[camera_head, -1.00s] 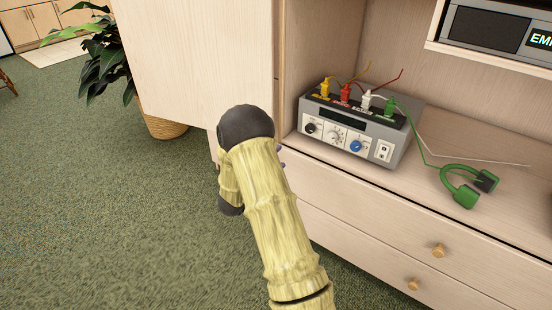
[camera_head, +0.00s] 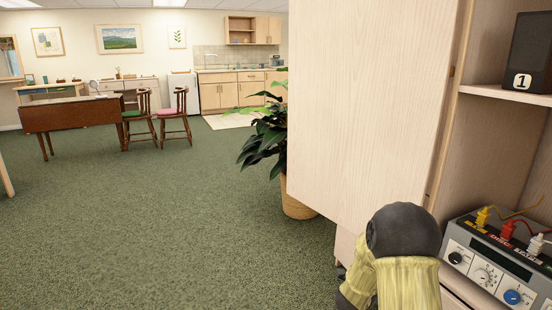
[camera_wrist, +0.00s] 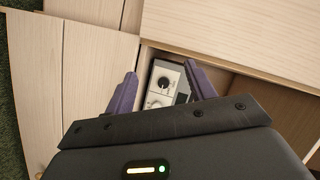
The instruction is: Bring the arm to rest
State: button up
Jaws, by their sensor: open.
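My arm (camera_head: 402,262) shows at the bottom right of the head view, bent in front of the wooden cabinet; its gripper end is hidden there. In the wrist view my gripper (camera_wrist: 158,92) has two purple fingers spread apart with nothing held between them. Beyond the fingers is the grey device (camera_wrist: 163,80) with knobs, on the cabinet shelf. In the head view the same device (camera_head: 492,270) stands at the right edge with yellow, red and white plugs on top. I cannot tell the exact gap between the fingers and the device.
The open cabinet door (camera_head: 365,110) stands close to my arm. A potted plant (camera_head: 268,130) is behind it. A black box marked 1 (camera_head: 530,55) is on the upper shelf. The green carpet (camera_head: 150,220) is clear at left, up to a drop-leaf table (camera_head: 70,115) and chairs.

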jog(key=s+a+r+n+g+y+p, duration=0.1)
jog(key=s+a+r+n+y, duration=0.1)
jog(key=s+a+n+y, duration=0.4)
jog(key=s+a+r+n+g+y+p, duration=0.1)
jog(key=s+a+n+y, duration=0.1)
jog(key=a+n+y, duration=0.4)
jog(key=s+a+r+n+g+p, duration=0.1)
jog(key=s+a+n+g, duration=0.3)
jog(key=s, duration=0.5)
jog(key=s+a+r+n+g+p, duration=0.1)
jog(key=s+r+n+g+p, duration=0.1)
jog(key=s+n, duration=0.65)
notch_tip(320, 180, up, 37)
jog(key=m+p, duration=0.2)
jog(key=p, duration=3.4)
jog(key=shift+s+f+h+p, duration=0.2)
jog(key=shift+s+h+p, duration=0.1)
jog(key=shift+h, duration=0.1)
jog(key=shift+a, duration=0.1)
